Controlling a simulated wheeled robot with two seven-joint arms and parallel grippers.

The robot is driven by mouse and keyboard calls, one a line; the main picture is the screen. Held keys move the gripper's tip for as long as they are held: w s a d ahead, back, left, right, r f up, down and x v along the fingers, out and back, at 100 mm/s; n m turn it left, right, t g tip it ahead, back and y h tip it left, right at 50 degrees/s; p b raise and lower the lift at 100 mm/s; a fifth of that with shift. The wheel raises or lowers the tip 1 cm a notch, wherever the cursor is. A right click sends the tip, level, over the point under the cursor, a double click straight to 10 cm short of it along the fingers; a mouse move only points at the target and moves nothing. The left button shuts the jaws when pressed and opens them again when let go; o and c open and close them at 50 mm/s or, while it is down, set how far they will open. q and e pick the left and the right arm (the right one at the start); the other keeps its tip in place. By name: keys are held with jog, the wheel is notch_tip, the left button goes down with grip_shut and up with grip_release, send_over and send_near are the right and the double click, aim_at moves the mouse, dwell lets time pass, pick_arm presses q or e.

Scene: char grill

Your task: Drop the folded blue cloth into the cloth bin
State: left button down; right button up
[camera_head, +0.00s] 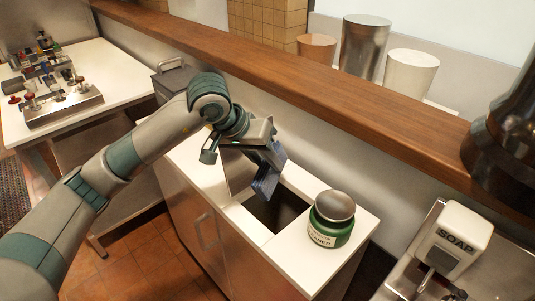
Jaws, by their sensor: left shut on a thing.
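The folded blue cloth (268,172) is in the jaws of my left gripper (262,160). It hangs down over the back left part of a square dark opening in a white counter top. I take this opening to be the cloth bin (280,214); its inside is dark and its bottom cannot be seen. My left gripper is shut on the cloth, and the wrist hides part of it. My right gripper is not in view.
A green jar labelled cleaner (331,219) stands on the counter just right of the opening. A wooden ledge (300,77) runs behind, with metal and white containers beyond it. A soap dispenser (456,236) is at the right. A white table (110,75) with small items stands at the left.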

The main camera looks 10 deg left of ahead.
pick_arm(q)
jog(key=shift+f, duration=1.3)
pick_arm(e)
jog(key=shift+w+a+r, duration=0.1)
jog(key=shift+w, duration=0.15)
pick_arm(q)
jog(key=c, duration=1.4)
grip_release()
jog(key=shift+c, duration=0.2)
jog(key=shift+s+a+r+b, duration=0.15)
jog(key=shift+a+r+b, duration=0.15)
jog(key=shift+r, duration=0.25)
jog(key=b+v, duration=0.3)
jog(key=v, duration=1.3)
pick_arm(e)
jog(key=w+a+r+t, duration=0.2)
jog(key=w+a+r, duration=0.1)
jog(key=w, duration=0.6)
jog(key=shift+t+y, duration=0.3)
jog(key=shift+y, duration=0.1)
